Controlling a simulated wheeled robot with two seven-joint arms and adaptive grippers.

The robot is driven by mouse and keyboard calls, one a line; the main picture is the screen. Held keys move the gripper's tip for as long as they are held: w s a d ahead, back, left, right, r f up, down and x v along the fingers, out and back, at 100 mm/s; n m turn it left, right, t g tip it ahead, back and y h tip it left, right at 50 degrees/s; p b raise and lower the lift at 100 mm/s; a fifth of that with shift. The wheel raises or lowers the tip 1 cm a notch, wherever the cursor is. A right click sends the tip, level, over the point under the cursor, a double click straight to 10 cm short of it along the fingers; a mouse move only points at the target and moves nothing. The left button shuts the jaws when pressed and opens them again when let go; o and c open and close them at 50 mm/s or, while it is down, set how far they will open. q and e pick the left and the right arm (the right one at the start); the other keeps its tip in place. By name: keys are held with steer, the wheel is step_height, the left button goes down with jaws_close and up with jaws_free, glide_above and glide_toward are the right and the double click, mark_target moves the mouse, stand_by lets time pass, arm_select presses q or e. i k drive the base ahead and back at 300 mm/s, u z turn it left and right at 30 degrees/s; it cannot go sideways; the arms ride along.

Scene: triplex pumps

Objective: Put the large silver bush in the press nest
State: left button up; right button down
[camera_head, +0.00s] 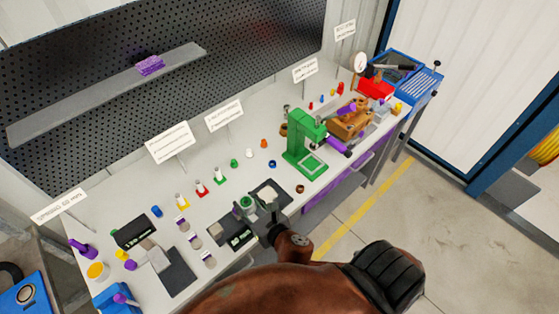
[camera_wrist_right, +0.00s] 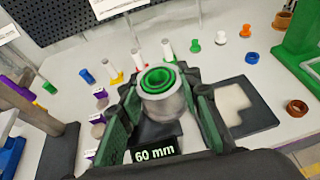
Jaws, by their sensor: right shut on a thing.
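The large silver bush (camera_wrist_right: 162,100) is a short grey cylinder with green rings inside its open top. It sits upright between the fingers of my right gripper (camera_wrist_right: 160,108), which is shut on it. In the head view the right gripper (camera_head: 259,208) holds it over the front part of the bench, and the bush (camera_head: 246,203) is small and partly hidden. The green press (camera_head: 305,145) stands to the right of the gripper, with a pale square on its base (camera_head: 313,166) that looks like the nest. My left gripper is not in view.
A black "60 mm" display (camera_wrist_right: 154,155) lies just below the bush. A dark mat with a pale patch (camera_wrist_right: 240,107) is beside the gripper. A brown ring (camera_wrist_right: 297,108) and a blue ring (camera_wrist_right: 252,58) lie near the press. Several small coloured bushes stand behind.

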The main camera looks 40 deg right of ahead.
mark_target(311, 164)
steer(key=u, duration=0.75)
steer(key=k, duration=1.5)
steer(key=z, duration=0.85)
steer(key=i, duration=0.55)
steer(key=u, duration=0.05)
